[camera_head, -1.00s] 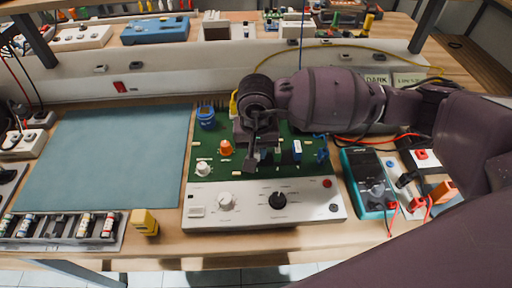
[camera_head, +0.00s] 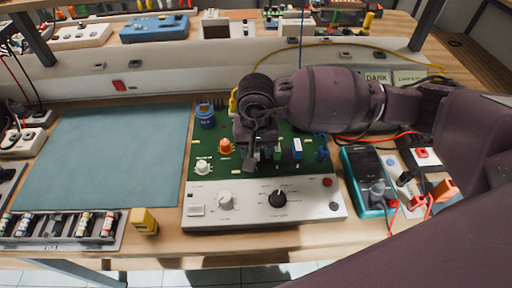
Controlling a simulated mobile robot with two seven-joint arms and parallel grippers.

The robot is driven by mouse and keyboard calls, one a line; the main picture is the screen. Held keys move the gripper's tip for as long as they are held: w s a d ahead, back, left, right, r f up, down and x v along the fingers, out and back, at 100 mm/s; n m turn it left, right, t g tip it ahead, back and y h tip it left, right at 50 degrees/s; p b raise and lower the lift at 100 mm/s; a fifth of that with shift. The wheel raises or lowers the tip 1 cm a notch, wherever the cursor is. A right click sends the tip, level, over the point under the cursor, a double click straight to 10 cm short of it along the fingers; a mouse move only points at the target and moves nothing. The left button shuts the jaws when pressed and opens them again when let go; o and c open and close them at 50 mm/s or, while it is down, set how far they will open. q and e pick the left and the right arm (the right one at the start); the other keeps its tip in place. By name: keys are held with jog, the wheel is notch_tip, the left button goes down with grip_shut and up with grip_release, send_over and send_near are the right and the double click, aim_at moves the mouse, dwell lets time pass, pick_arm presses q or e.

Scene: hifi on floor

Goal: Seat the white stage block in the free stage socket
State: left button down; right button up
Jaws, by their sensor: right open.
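A small upright block with a white face and blue edges (camera_head: 297,148) stands on the right part of the green circuit board (camera_head: 198,182); it is the likeliest white stage block, but I cannot be sure. My right gripper (camera_head: 250,161) points down over the middle of the board, left of that block and apart from it. It is open, and I see nothing held in it. Its fingers and wrist hide part of the board, so I cannot make out the free stage socket. My left gripper is not in view.
A white knob (camera_head: 202,167), an orange part (camera_head: 226,147), a blue can (camera_head: 206,116) and a blue part (camera_head: 322,153) stand on the board. The front panel (camera_head: 250,212) has knobs. A multimeter (camera_head: 366,180) lies right. The mat (camera_head: 110,155) is clear.

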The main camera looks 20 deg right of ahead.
notch_tip(320, 180, up, 4)
jog(key=shift+f, duration=0.2)
notch_tip(320, 180, up, 6)
jog(key=shift+f+p, duration=0.2)
jog(key=shift+p, duration=0.2)
jog(key=shift+r, duration=0.8)
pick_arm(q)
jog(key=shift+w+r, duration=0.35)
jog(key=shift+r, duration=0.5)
